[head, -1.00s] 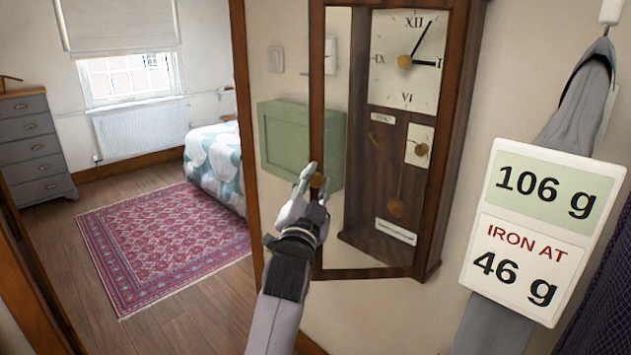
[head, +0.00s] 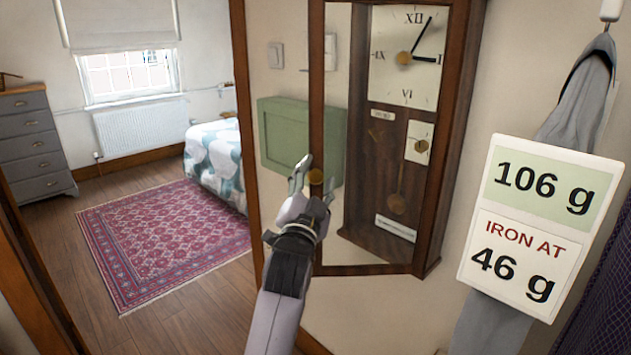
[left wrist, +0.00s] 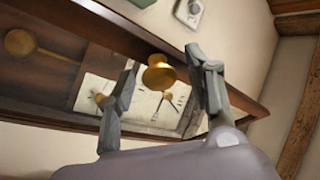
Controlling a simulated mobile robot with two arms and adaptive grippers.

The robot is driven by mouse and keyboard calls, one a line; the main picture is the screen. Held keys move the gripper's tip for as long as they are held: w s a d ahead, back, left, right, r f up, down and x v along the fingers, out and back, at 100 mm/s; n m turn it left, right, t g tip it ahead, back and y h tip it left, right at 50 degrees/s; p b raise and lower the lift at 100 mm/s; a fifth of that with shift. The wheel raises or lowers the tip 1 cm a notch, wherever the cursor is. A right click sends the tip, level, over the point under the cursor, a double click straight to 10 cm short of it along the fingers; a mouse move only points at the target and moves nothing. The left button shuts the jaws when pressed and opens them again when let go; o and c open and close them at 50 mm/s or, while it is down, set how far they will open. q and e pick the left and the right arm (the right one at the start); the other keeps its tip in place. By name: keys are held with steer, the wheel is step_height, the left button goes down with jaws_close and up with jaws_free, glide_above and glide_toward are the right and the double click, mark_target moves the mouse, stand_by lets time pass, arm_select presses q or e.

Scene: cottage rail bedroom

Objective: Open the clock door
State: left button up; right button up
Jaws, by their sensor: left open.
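The clock door (head: 316,110) is a brown wooden frame with glass. It stands partly open, its left edge swung out from the clock case (head: 452,150). The dial (head: 410,60) and pendulum show through it. A round brass knob (head: 316,177) sits on the door's left stile and also shows in the left wrist view (left wrist: 157,76). My left gripper (head: 314,180) is open around the knob, with one finger on each side. In the left wrist view gaps show between the knob and both fingers (left wrist: 158,88). My right gripper is not in view.
A green wall box (head: 285,135) is left of the clock, partly behind the door glass. A weight sign (head: 540,225) and grey cloth (head: 580,95) hang at right. The bedroom with a rug (head: 165,240), bed and drawers lies through the doorway at left.

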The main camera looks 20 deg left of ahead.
arm_select(q)
steer(key=v, duration=1.2)
steer(key=shift+r, duration=0.1)
